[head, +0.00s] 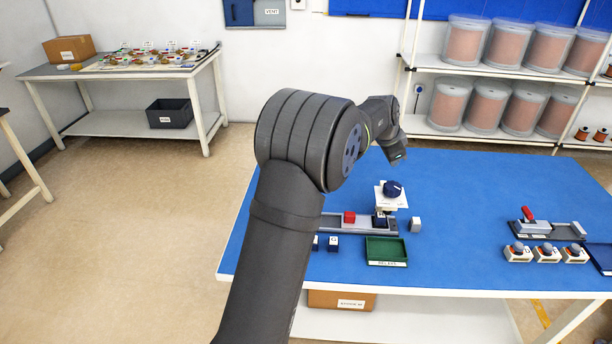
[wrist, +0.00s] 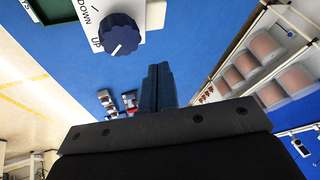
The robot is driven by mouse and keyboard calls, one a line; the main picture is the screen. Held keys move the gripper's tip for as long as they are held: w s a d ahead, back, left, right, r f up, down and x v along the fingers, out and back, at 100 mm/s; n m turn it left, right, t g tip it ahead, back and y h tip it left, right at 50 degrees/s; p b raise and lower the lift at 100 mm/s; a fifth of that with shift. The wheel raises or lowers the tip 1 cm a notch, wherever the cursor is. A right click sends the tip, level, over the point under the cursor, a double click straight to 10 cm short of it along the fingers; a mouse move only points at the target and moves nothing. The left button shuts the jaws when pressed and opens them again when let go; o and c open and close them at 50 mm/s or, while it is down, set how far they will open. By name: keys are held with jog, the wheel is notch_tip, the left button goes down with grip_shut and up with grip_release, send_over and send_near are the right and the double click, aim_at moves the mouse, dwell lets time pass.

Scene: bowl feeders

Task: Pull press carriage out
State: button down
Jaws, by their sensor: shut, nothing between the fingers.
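The press (head: 390,199) stands on the blue table with a dark blue knob (head: 392,188) on its white top. In the wrist view the knob (wrist: 119,33) sits beside the words UP and DOWN. A grey rail (head: 327,223) runs left from under the press. A red block (head: 349,217) sits on the rail, apparently the carriage's handle. A dark block (head: 380,221) marked with a white label is under the press head. My gripper (head: 397,158) is above and behind the press, touching nothing. Its dark fingers (wrist: 158,72) are together and empty in the wrist view.
A green tray (head: 386,262) lies in front of the press, with small dark blocks (head: 332,243) to its left. A grey block (head: 415,224) stands right of the press. A second fixture with a red handle (head: 527,213) is farther right. The table's back is clear.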

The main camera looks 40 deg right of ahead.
jog(key=w+a+f+m+g+y, duration=0.3)
jog(key=w+a+f, duration=0.3)
jog(key=a+f, duration=0.4)
send_over(362, 224)
jog(key=w+a, duration=0.1)
notch_tip(362, 224, down, 9)
jog(key=shift+a+r, duration=0.1)
jog(key=shift+a, duration=0.05)
jog(key=w+a, duration=0.6)
jog(key=shift+w+a, duration=0.3)
jog(key=shift+w, duration=0.05)
jog(key=shift+w, duration=0.1)
jog(key=v, duration=0.9)
jog(key=shift+d+r, duration=0.2)
jog(key=shift+r, duration=0.3)
